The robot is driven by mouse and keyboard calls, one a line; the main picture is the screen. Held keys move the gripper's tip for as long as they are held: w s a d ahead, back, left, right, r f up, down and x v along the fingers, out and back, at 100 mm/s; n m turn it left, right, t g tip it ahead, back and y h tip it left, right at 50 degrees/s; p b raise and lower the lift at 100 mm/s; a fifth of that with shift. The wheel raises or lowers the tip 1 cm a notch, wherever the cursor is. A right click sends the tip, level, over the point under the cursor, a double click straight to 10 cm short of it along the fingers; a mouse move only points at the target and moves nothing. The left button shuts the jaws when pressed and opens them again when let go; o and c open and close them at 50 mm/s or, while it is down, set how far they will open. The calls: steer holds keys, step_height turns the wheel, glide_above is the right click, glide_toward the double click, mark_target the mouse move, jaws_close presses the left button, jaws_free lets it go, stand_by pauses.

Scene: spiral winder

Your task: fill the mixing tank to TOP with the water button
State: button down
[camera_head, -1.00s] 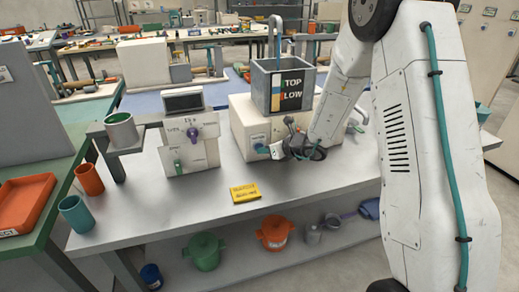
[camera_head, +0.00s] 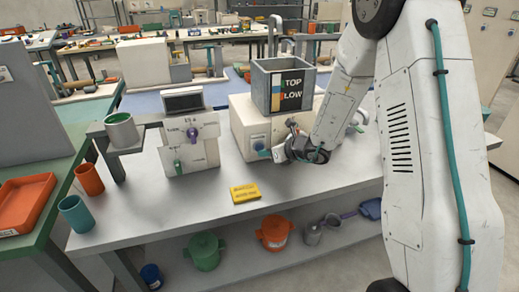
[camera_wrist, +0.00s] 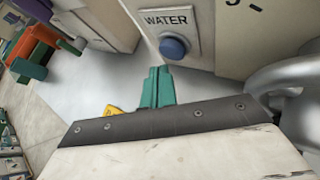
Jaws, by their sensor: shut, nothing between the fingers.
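The grey mixing tank (camera_head: 262,86) stands on a white box housing (camera_head: 243,127), with a black plate reading TOP and LOW (camera_head: 292,89) on its front. Coloured strips show beside the words; the water level is too small to read. A grey bent pipe (camera_head: 273,36) rises over the tank. The round blue water button (camera_wrist: 173,47) sits on a plate marked WATER in the wrist view; it also shows on the housing front in the head view (camera_head: 258,146). My gripper (camera_wrist: 158,70) has teal fingers shut together, empty, just short of the button and apart from it.
A yellow block (camera_head: 245,193) lies on the table (camera_head: 170,215) in front. A white unit with a purple knob (camera_head: 192,133) stands to the left. Green and orange pots (camera_head: 204,251) sit on the lower shelf. The table front is mostly clear.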

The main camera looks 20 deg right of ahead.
steer(key=shift+s, duration=2.5)
